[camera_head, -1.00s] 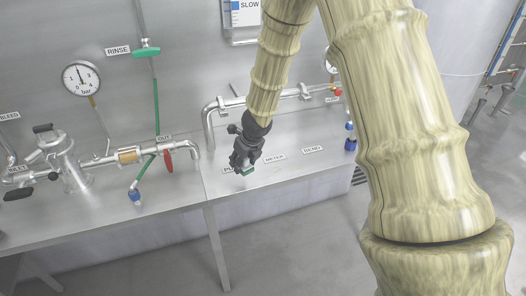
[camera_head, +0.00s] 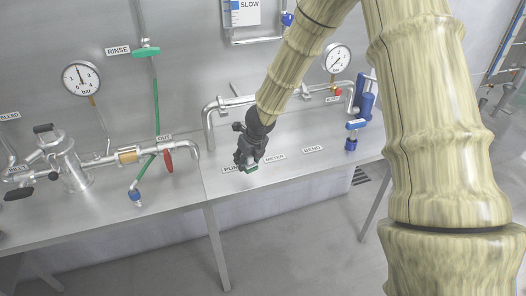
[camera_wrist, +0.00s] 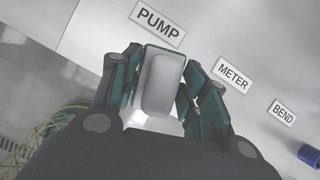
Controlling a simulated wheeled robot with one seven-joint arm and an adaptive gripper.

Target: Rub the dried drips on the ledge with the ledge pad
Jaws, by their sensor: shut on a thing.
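My gripper (camera_head: 250,160) is low over the front part of the steel ledge (camera_head: 290,140), by the PUMP label. It is shut on the ledge pad (camera_wrist: 160,84), a pale grey block with a green edge, which sits between the dark green fingers in the wrist view. In the head view only a bit of the pad's green (camera_head: 252,169) shows under the fingers. I cannot tell whether the pad touches the ledge. I cannot make out the dried drips in either view.
The PUMP label (camera_wrist: 158,24), METER label (camera_wrist: 235,76) and BEND label (camera_wrist: 282,113) lie along the ledge. A steel pipe (camera_head: 208,125) runs behind my gripper. A blue-capped fitting (camera_head: 351,144) stands at the right. A red-handled valve (camera_head: 168,160) is at the left.

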